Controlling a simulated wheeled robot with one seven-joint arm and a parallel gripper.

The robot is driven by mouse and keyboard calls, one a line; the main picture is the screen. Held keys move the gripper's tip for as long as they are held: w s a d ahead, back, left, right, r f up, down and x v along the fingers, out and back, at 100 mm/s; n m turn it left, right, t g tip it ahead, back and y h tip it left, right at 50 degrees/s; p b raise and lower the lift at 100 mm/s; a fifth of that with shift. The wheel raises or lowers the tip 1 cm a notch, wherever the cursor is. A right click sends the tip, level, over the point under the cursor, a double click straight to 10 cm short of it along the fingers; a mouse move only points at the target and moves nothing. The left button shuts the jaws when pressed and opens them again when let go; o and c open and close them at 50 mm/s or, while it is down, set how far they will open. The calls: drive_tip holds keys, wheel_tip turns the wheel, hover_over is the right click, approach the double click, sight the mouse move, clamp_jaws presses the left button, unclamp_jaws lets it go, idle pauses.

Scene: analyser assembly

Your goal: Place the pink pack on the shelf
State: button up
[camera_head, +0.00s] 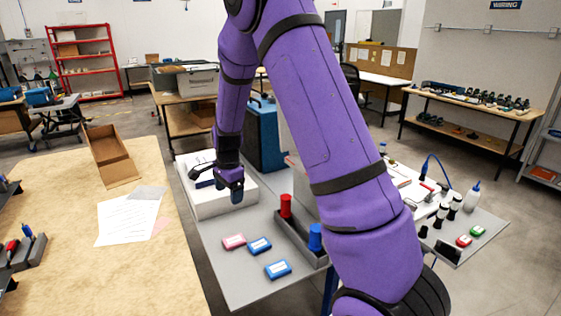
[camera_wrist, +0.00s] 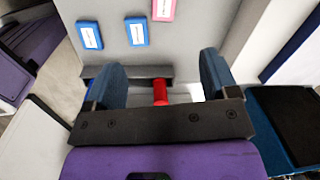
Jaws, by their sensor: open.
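The pink pack (camera_head: 234,241) lies flat on the grey table, near its left edge. It also shows in the wrist view at the top edge, where the pink pack (camera_wrist: 163,9) is partly cut off. My gripper (camera_head: 235,190) is above the white box, behind the pink pack and apart from it. In the wrist view my gripper (camera_wrist: 163,78) has its two blue fingers spread wide, with no pack between them. A red shelf unit (camera_head: 82,62) stands far off at the back left; I cannot tell whether it is the shelf named.
Two blue packs (camera_head: 259,245) (camera_head: 278,269) lie beside the pink one. A dark holder (camera_head: 297,238) carries a red cylinder (camera_head: 286,206) and a blue cylinder (camera_head: 315,238). A white box (camera_head: 215,206) stands behind. My arm hides the table's middle.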

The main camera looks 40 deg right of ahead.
drive_tip(key=s+a+r+n+t, duration=0.15)
drive_tip(key=s+r+n, duration=0.25)
drive_tip(key=s+r, duration=0.45)
drive_tip(key=s+a+r+n+t, duration=0.1)
drive_tip(key=s+a+r+n, duration=0.35)
drive_tip(key=r, duration=0.75)
drive_tip(key=s+r+n+t, duration=0.1)
drive_tip(key=s+r+n, duration=0.2)
drive_tip(key=s, duration=0.7)
drive_tip(key=s+r+n+t, duration=0.1)
drive_tip(key=s+r+n, duration=0.2)
drive_tip(key=s+n, duration=0.3)
drive_tip(key=s, duration=0.5)
drive_tip(key=shift+d+r, duration=0.15)
